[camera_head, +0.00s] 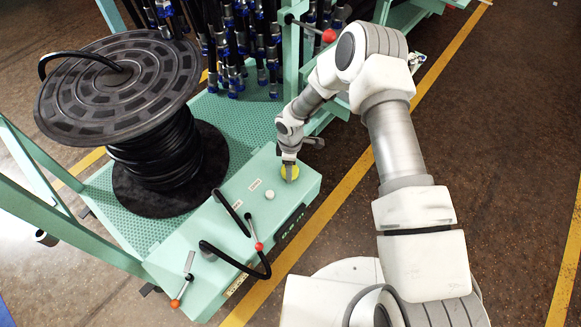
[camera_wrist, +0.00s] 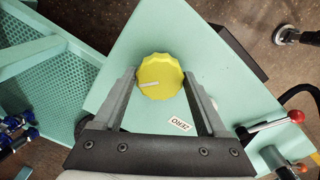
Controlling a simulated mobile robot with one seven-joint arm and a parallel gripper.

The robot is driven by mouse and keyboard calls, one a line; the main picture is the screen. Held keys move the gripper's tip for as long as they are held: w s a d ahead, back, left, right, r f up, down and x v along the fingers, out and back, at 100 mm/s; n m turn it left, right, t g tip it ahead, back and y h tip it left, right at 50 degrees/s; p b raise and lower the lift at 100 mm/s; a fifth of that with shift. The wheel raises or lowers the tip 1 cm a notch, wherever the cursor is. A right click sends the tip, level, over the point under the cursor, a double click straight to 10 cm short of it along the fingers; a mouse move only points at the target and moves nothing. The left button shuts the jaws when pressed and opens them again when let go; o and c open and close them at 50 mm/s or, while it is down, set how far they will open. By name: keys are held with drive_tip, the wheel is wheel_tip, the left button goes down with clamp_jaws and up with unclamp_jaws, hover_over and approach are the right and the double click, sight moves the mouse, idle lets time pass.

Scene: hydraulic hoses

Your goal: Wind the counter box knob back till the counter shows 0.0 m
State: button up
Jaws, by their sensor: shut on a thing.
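My gripper (camera_head: 289,168) comes down over the knob. In the wrist view the round yellow ribbed knob (camera_wrist: 160,69) sits between the two fingers of my gripper (camera_wrist: 161,76), shut on it from both sides. A pale pointer line on the knob points left and slightly down. A ZERO label (camera_wrist: 180,124) lies beside it. The counter display (camera_head: 292,222) on the box's side has green characters, too small to read surely.
A white button (camera_head: 270,194), a red-tipped lever (camera_head: 258,245) and an orange-tipped lever (camera_head: 176,302) stand on the box top. A large reel of black hose (camera_head: 160,150) stands left. Hanging hoses (camera_head: 240,45) with blue ends are behind.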

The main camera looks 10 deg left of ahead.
drive_tip(key=shift+a+r+m+b, duration=0.1)
drive_tip(key=shift+m+b, duration=0.15)
drive_tip(key=shift+m, duration=0.45)
drive_tip(key=shift+a+f+m+b, duration=0.15)
drive_tip(key=shift+m+b, duration=0.15)
drive_tip(key=shift+m, duration=0.4)
drive_tip(key=shift+a+r+m+b, duration=0.15)
drive_tip(key=shift+m+b, duration=0.1)
drive_tip(key=shift+m, duration=0.45)
idle(1.6)
drive_tip(key=shift+w+d+m+b, duration=0.1)
drive_tip(key=shift+m+b, duration=0.6)
drive_tip(key=shift+m, duration=1.5)
idle(2.1)
